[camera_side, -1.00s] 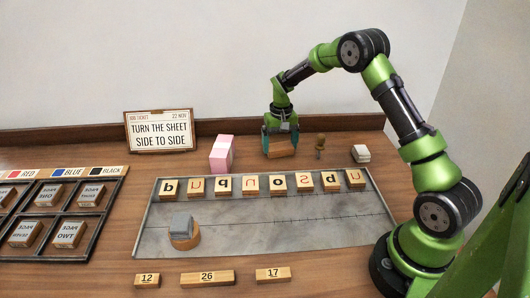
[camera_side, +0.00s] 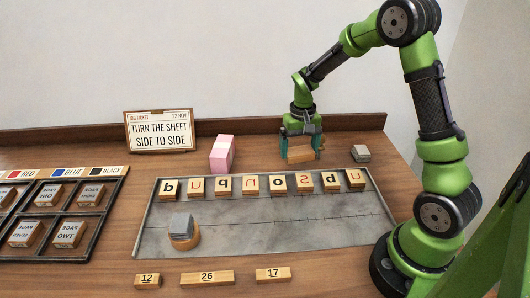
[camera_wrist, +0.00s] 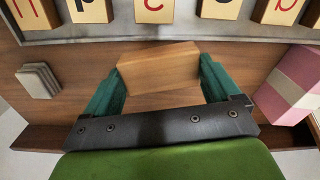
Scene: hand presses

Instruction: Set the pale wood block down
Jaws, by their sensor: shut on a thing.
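My gripper (camera_side: 302,150) is beyond the back edge of the grey tray, toward the back right of the table. It is shut on the pale wood block (camera_side: 301,155), which lies crosswise between the teal fingers. In the wrist view, the block (camera_wrist: 160,68) is between the two fingertips of the gripper (camera_wrist: 161,78), with its broad face showing. The block is close to the table top; I cannot tell whether it touches it.
The grey tray (camera_side: 290,225) holds a row of letter tiles and a round wooden piece with a grey top (camera_side: 182,230). A pink block (camera_side: 221,154) stands left of my gripper, and a stack of pale sheets (camera_side: 361,153) lies right. Bare table lies between them.

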